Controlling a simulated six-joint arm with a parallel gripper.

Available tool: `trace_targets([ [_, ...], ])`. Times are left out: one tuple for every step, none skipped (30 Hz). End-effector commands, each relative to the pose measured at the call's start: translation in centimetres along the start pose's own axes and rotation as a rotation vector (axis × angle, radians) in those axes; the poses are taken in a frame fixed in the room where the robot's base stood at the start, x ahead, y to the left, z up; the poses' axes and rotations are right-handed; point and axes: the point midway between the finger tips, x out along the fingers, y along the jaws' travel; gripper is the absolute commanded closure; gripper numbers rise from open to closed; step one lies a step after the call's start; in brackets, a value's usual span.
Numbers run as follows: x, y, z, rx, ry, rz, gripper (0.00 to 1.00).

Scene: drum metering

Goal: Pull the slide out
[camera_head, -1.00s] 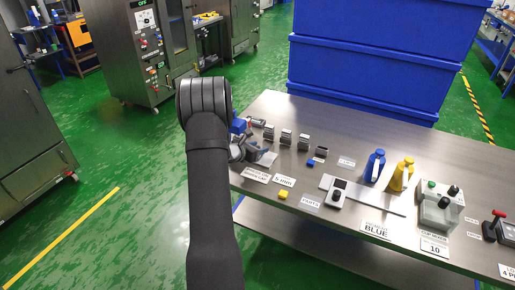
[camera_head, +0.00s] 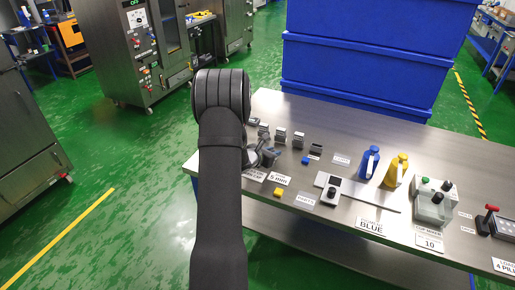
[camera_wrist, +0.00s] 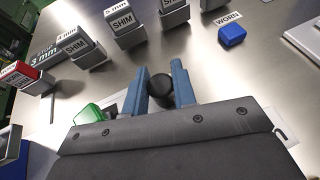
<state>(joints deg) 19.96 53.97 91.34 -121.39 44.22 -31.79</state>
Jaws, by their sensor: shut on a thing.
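In the wrist view my gripper (camera_wrist: 163,92) has its two blue fingers around a dark round knob (camera_wrist: 160,88) and is shut on it. The knob seems to be the slide's handle, but the slide's body is hidden under the gripper housing. A green block (camera_wrist: 88,115) lies just left of the fingers. In the head view my arm covers most of this spot. Part of my gripper (camera_head: 266,156) shows beside the arm at the table's left end, and the knob cannot be made out there.
Several grey shim blocks (camera_wrist: 125,26) stand beyond the fingers. A blue block (camera_wrist: 232,35) lies beside the WORN label. On the metal table (camera_head: 300,110) a blue bottle (camera_head: 369,161), a yellow bottle (camera_head: 396,170) and a grey-green device (camera_head: 434,203) stand further right. Blue crates (camera_head: 365,60) are behind.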

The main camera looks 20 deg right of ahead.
Motion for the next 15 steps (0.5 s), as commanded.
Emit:
trace_targets([
  [0.3,-1.3,0.2,0.000,-0.001,-0.004,1.00],
  [0.5,-1.9,0.3,0.002,-0.001,-0.004,1.00],
  [0.6,-2.5,0.3,0.001,-0.001,-0.004,1.00],
  [0.7,-2.8,0.4,0.001,-0.001,-0.003,1.00],
  [0.7,-3.1,0.4,0.001,-0.001,-0.002,1.00],
  [0.8,-3.4,0.4,0.002,-0.001,-0.001,1.00],
  [0.8,-3.5,0.5,0.003,-0.001,-0.001,1.00],
  [0.9,-3.6,0.5,0.002,-0.001,-0.001,1.00],
  [0.9,-3.7,0.5,0.002,-0.001,-0.001,1.00],
  [0.9,-3.7,0.5,0.002,-0.001,-0.001,1.00],
  [0.9,-3.7,0.5,0.002,-0.001,-0.001,1.00],
  [0.9,-3.8,0.5,0.002,-0.001,-0.002,1.00],
  [0.9,-3.8,0.5,0.002,-0.001,-0.003,1.00],
  [0.9,-3.8,0.5,0.003,-0.001,-0.004,1.00],
  [0.9,-3.8,0.5,0.003,-0.001,-0.004,1.00],
])
